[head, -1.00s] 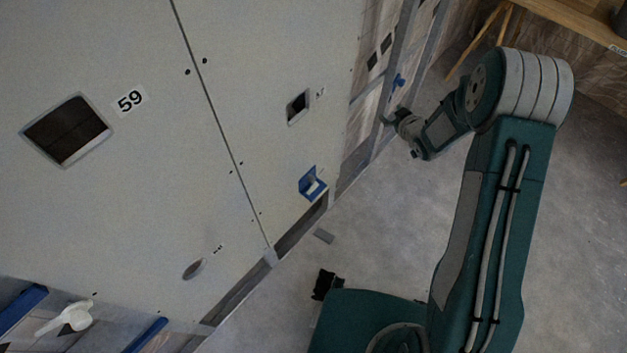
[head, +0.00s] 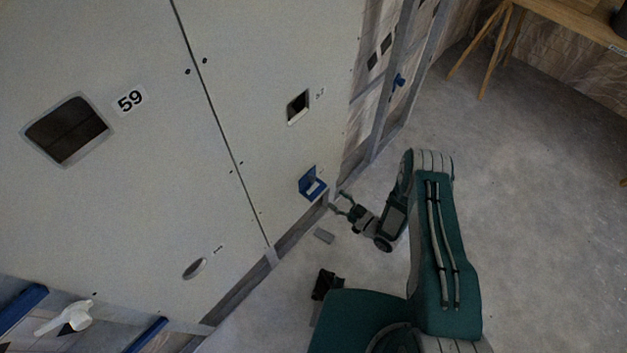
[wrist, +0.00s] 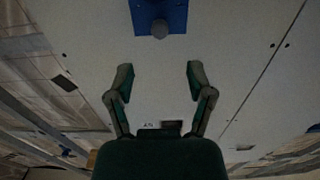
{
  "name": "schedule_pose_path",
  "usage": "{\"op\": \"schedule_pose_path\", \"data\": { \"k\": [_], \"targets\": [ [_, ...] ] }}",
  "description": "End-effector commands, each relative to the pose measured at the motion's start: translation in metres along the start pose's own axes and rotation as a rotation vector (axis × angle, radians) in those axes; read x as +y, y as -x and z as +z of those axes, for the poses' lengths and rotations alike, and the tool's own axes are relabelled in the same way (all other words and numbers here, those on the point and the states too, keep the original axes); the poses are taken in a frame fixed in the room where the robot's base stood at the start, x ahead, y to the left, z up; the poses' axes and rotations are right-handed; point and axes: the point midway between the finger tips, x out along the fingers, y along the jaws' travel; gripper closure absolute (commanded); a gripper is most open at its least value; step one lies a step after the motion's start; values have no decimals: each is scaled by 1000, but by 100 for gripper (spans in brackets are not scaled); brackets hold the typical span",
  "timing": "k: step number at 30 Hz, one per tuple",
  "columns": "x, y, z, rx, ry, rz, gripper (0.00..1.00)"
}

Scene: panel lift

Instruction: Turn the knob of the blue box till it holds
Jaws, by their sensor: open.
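The blue box (head: 312,186) sits low on the pale wall panel, near its bottom right corner. In the wrist view the blue box (wrist: 160,14) is at the top edge, partly cut off. Its round grey knob (wrist: 159,28) sticks out from it. My gripper (head: 340,201) is just right of and a little below the box in the head view. In the wrist view my gripper (wrist: 160,70) has its two fingers spread with nothing between them. The knob lies beyond the fingertips, about midway between them, and is not touched.
A wooden table (head: 560,20) stands at the top right. Floor to the right is clear.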

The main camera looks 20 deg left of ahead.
Motion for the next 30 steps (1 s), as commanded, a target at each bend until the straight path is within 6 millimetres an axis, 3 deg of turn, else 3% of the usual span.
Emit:
{"op": "schedule_pose_path", "data": {
  "k": [18,30],
  "targets": [
    [1,-96,0,-1,3,-1,32],
    [1,-106,0,-2,0,1,32]
  ]
}}
